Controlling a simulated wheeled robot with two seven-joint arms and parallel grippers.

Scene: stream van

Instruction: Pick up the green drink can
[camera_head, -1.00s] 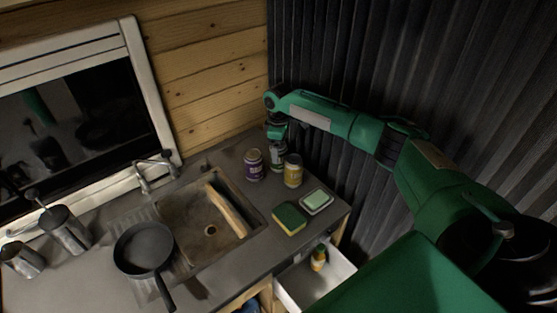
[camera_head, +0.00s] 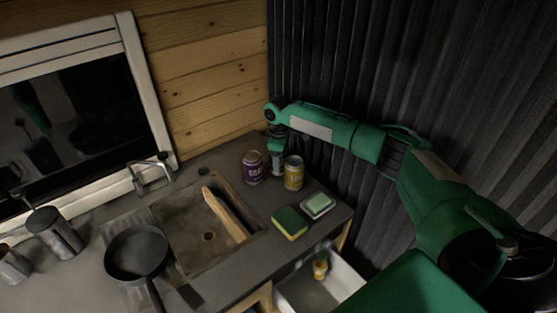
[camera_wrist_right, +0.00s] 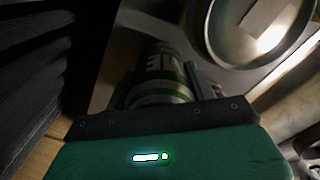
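The green drink can (camera_wrist_right: 163,68) shows in the right wrist view, with pale lettering on a dark green label, between the two fingers of my right gripper (camera_wrist_right: 165,85). In the head view my right gripper (camera_head: 278,165) points down at the back corner of the counter, behind the purple and yellow cans, and mostly hides the green can. The fingers stand on both sides of the can and look open, with no clear grip on it. The can appears upright on the counter. My left gripper is not in view.
A purple can (camera_head: 252,168) and a yellow can (camera_head: 293,173) stand close to the gripper. A sponge (camera_head: 290,222) and a soap dish (camera_head: 318,206) lie in front. The sink (camera_head: 190,255) is to the left; the corrugated wall (camera_head: 350,120) is close behind.

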